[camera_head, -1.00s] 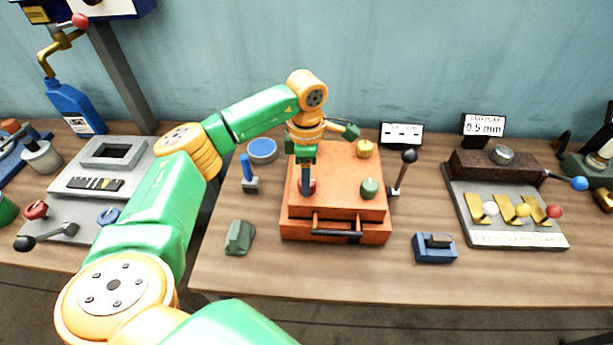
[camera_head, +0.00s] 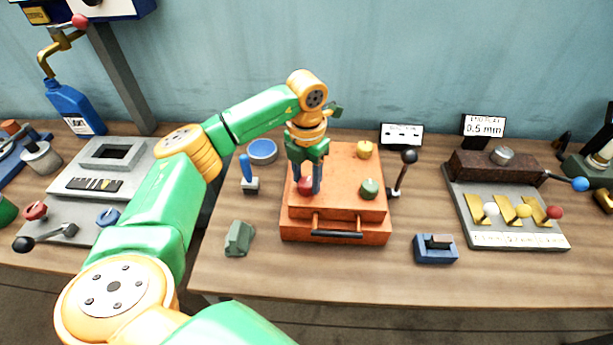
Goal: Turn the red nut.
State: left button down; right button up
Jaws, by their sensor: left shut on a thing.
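The red nut (camera_head: 305,187) sits on the left part of the orange box (camera_head: 335,212), on top of it. My left gripper (camera_head: 306,188) points straight down over the box, with one finger on each side of the red nut. It is shut on the nut, and the fingers hide part of its sides. A green nut (camera_head: 369,188) and a yellow nut (camera_head: 365,150) sit on the right side of the same box. My right gripper is not in view.
A black-knobbed lever (camera_head: 403,172) stands right of the box, and a blue-handled tool (camera_head: 249,174) stands left. A blue block (camera_head: 435,249) and a green block (camera_head: 239,237) lie in front. The table's front strip is mostly clear.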

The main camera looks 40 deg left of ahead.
aim_at(306, 181)
pick_arm(q)
jog(key=shift+n, duration=2.3)
jog(key=shift+c, duration=1.5)
grip_release()
notch_tip(306, 181, up, 6)
jog(key=shift+w+r+b, duration=0.1)
jog(key=shift+r+b, duration=0.05)
jog(key=shift+b, duration=0.65)
jog(key=shift+r, duration=0.45)
jog(key=shift+f, duration=0.1)
